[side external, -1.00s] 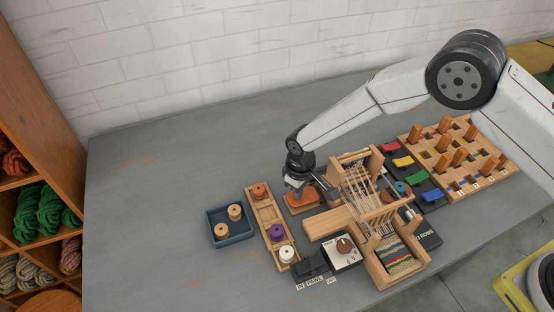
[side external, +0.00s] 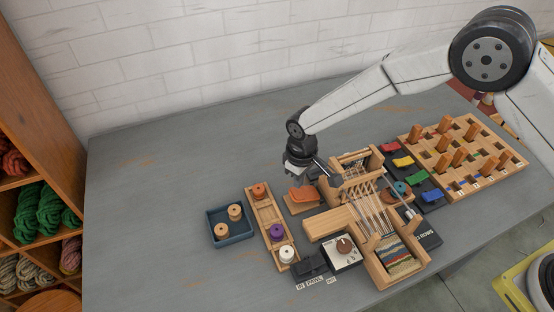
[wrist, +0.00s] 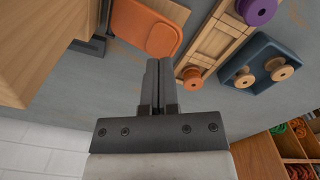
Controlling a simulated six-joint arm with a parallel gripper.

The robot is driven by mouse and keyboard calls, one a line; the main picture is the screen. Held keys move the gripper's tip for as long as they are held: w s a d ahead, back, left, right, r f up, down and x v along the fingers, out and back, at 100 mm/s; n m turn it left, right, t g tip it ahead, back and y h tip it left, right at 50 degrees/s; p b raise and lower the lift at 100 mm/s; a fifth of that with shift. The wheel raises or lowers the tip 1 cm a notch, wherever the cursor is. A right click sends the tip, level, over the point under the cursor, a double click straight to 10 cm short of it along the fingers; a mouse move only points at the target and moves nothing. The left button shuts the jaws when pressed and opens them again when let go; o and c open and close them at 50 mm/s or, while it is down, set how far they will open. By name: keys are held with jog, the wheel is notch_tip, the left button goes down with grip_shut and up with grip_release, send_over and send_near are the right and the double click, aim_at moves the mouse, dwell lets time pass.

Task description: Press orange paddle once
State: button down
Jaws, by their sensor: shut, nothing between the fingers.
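The orange paddle (side external: 303,194) lies on a small wooden base (side external: 299,206) behind the loom's left side. It also shows in the wrist view (wrist: 147,28), tilted, at the top left of centre. My gripper (side external: 300,178) is above the paddle's far end in the side view. In the wrist view my gripper (wrist: 159,63) has its two fingers together, with nothing between them. Its tips appear just beyond the paddle's edge; the height gap between them is hard to tell.
The wooden loom (side external: 377,215) stands close on the right. A wooden rack with spools (side external: 270,232) and a blue tray (side external: 235,239) lie to the left. A pegboard (side external: 490,165) is at the far right. The grey table behind and left is free.

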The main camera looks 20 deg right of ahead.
aim_at(298, 193)
jog(key=shift+r, duration=1.6)
jog(key=shift+w+d+r, duration=0.2)
jog(key=shift+d+r, duration=0.05)
jog(key=shift+d, duration=0.2)
jog(key=w+d+r+m+t, duration=0.2)
jog(key=d+r+m, duration=0.1)
jog(key=d, duration=0.5)
jog(key=s+d+r+m, duration=0.1)
jog(key=s+d+r, duration=0.3)
jog(key=s+d, duration=0.3)
jog(key=s+d+r+m, duration=0.2)
jog(key=s+d+r, duration=0.2)
jog(key=s+d, duration=0.4)
jog(key=shift+s+t, duration=0.3)
jog(key=shift+s, duration=2.35)
